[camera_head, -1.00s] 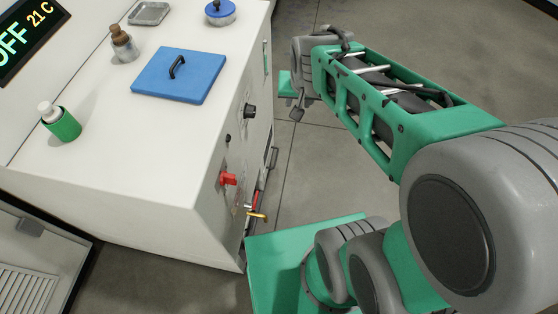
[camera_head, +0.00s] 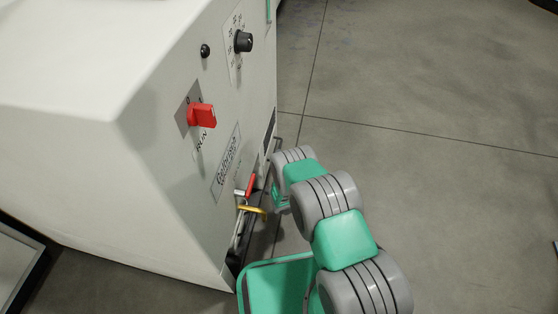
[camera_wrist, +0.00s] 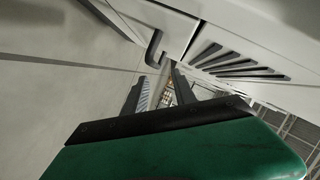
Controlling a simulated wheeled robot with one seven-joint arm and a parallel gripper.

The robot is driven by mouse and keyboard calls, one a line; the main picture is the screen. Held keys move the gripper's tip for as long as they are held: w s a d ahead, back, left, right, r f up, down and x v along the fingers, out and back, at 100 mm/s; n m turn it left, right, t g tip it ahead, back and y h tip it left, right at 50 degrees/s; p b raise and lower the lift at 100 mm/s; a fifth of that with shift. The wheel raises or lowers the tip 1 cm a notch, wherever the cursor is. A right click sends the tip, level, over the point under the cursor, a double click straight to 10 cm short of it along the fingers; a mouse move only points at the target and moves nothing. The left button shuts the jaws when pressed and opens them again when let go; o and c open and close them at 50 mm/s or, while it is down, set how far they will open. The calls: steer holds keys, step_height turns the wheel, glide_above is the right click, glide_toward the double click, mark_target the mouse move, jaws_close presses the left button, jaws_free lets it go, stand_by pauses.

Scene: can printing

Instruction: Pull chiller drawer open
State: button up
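In the wrist view a dark bent handle (camera_wrist: 154,47) stands out from a pale panel (camera_wrist: 165,18), which looks like the drawer front. My gripper (camera_wrist: 158,76) is just short of the handle. Its two black fingers stand apart with a gap between them, and nothing shows held. The fingertips are close to the handle; I cannot tell whether they touch it. The panel seams look closed. In the head view the white chiller cabinet (camera_head: 150,160) fills the left side. My arm is low along its front, and my gripper and the handle are hidden there.
On the cabinet front are a red switch (camera_head: 202,116), a black knob (camera_head: 243,42), and low down a red lever (camera_head: 250,185) and a yellow lever (camera_head: 252,209), close to my arm. Vent slots (camera_wrist: 235,62) lie right of the handle. Open grey floor (camera_head: 420,150) is at right.

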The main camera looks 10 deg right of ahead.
steer(key=w+f+b, duration=0.1)
steer(key=w, duration=0.1)
steer(key=w+f+b, duration=0.1)
steer(key=w, duration=0.1)
steer(key=w+f+b, duration=0.1)
steer(key=w, duration=0.1)
steer(key=shift+b, duration=0.4)
steer(key=shift+w, duration=0.45)
steer(key=shift+r, duration=0.1)
jaws_close()
stand_by(0.5)
